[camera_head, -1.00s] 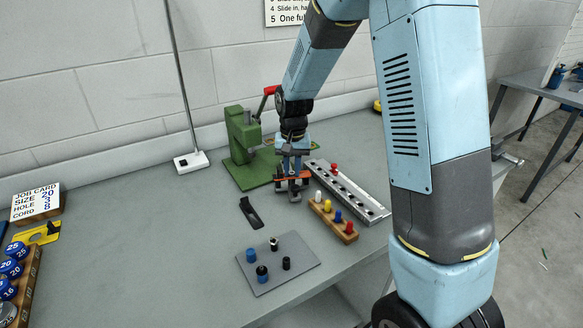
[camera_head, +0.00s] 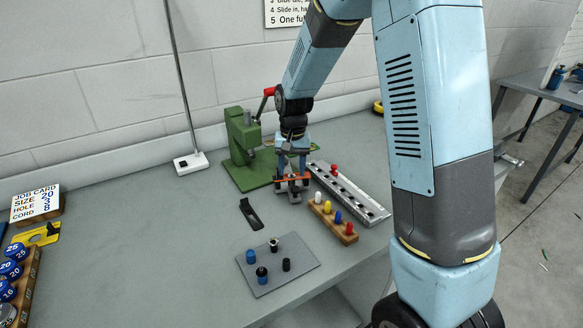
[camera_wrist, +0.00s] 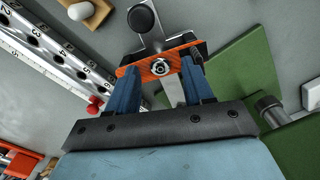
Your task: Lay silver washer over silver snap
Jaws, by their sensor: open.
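My gripper (camera_wrist: 163,72) is open. Its two blue fingers stand on either side of a small silver ring-shaped piece (camera_wrist: 159,68) on an orange block (camera_wrist: 180,55), with a gap to the piece on each side. I cannot tell whether this piece is the silver washer, the silver snap or both together. In the head view my gripper (camera_head: 291,171) is low over the orange block (camera_head: 292,181), in front of the green press; the silver piece is too small to make out there.
The green press (camera_head: 243,150) stands close behind left. A numbered metal rail (camera_head: 362,200) and a wooden block with coloured pegs (camera_head: 333,221) lie to the right. A grey plate with posts (camera_head: 285,263) is in front. A black-knobbed lever (camera_wrist: 141,18) adjoins the orange block.

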